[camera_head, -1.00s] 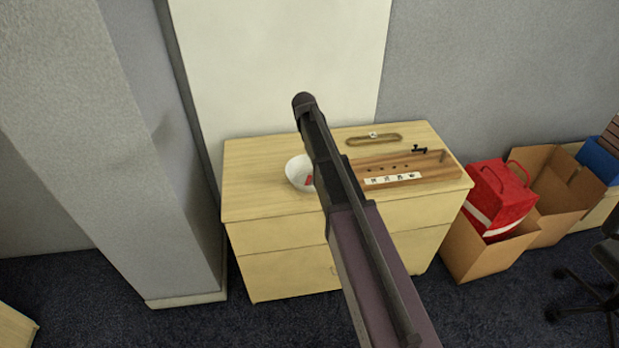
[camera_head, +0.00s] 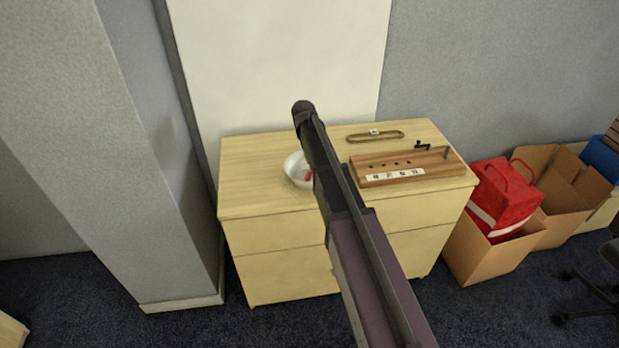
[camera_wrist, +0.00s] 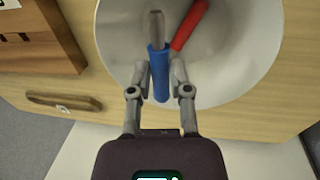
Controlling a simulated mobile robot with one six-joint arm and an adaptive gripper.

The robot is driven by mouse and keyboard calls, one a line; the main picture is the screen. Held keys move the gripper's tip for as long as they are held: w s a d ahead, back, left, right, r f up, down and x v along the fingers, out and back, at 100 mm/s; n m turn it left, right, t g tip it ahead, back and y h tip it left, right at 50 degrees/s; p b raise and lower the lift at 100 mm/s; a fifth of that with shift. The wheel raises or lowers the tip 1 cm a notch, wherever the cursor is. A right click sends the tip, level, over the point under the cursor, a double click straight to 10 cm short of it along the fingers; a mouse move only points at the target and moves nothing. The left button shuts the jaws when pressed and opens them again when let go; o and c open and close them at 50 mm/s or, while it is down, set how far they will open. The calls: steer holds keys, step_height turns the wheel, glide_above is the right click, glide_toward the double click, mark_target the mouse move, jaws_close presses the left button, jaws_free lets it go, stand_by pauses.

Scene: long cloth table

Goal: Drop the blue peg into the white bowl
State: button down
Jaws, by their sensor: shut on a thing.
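The white bowl (camera_head: 292,172) stands on the left part of the wooden cabinet top, partly hidden by my arm in the head view. It fills the upper right of the wrist view (camera_wrist: 258,62). A red peg (camera_wrist: 189,25) lies inside it. My gripper (camera_wrist: 161,72) is shut on the blue peg (camera_wrist: 158,62), which has a grey metal end. In the wrist view the blue peg overlaps the bowl; its exact height above the bowl cannot be told. In the head view my arm hides the gripper and the blue peg.
A wooden block with holes and a label strip (camera_head: 365,176) lies right of the bowl. Behind it is an oval wooden loop (camera_head: 358,139), with a small black item (camera_head: 422,146) nearby. Cardboard boxes (camera_head: 490,262) and a red bag (camera_head: 503,197) stand right of the cabinet.

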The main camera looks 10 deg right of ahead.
steer(key=shift+f, duration=0.15)
steer(key=shift+c, duration=2.4)
jaws_free()
steer(key=s+r+y+p, duration=0.1)
steer(key=s+r+p, duration=0.1)
steer(key=s, duration=1.2)
steer(key=s+r+p, duration=0.1)
steer(key=s, duration=1.3)
steer(key=shift+s+d+r+y+p, duration=0.3)
steer(key=shift+d+r+y+p, duration=0.05)
steer(key=shift+y+p, duration=0.05)
